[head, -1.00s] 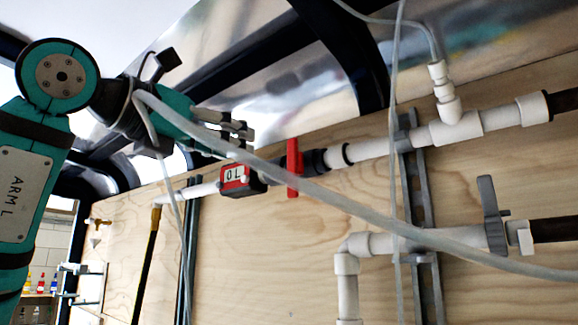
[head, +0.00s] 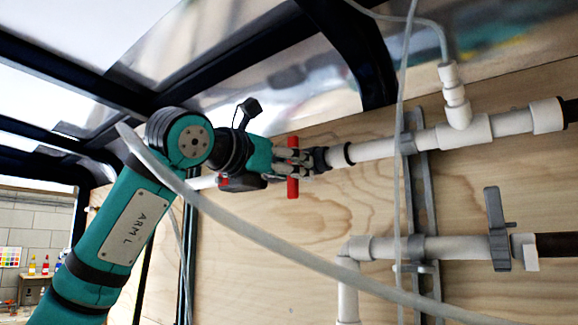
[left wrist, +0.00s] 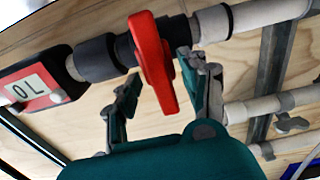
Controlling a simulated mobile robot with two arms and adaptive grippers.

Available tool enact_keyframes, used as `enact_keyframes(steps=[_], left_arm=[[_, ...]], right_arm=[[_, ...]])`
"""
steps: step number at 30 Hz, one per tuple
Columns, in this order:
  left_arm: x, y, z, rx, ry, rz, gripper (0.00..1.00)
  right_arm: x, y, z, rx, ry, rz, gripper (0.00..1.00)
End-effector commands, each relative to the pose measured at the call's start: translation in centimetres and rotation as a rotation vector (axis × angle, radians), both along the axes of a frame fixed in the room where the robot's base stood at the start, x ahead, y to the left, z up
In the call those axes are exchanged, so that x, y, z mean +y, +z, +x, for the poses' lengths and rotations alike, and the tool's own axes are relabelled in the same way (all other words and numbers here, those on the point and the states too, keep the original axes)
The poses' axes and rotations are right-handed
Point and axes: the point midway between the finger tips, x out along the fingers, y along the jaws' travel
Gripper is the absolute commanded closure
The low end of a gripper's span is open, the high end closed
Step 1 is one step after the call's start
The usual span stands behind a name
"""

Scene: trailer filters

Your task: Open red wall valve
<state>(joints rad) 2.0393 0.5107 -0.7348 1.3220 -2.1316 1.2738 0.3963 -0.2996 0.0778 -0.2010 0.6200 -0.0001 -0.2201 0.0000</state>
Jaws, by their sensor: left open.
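The red wall valve handle (head: 292,181) sits on the upper white pipe, standing crosswise to it in the head view. In the left wrist view the red handle (left wrist: 152,62) is large and lies between the fingers. My left gripper (head: 298,160) is at the handle. In the left wrist view my left gripper (left wrist: 160,85) is open, with one finger on each side of the handle. A gap shows at the left finger; I cannot tell if the right finger touches. My right gripper is not in view.
A red and black box labelled OL (left wrist: 38,88) sits on the pipe left of the valve. A grey valve handle (head: 497,229) is on the lower pipe at right. A pale hose (head: 270,243) crosses in front of the plywood wall (head: 310,270).

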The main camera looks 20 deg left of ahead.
Motion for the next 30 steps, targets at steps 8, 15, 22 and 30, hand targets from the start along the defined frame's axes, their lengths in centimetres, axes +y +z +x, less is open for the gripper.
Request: enact_keyframes(steps=[8,15,22,30], left_arm=[[-0.02,-0.01,-0.04,0.0,-0.001,0.0,0.75],[0.0,0.01,-0.05,0.0,-0.001,0.0,1.0],[0.02,0.03,-0.07,-0.001,-0.001,-0.001,1.0],[0.1,0.11,-0.04,-0.009,0.0,0.021,1.0]], right_arm=[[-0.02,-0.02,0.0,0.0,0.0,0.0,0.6],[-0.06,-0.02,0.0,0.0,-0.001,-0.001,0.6],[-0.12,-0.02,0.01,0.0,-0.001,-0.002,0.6],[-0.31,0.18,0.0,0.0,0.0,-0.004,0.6]])
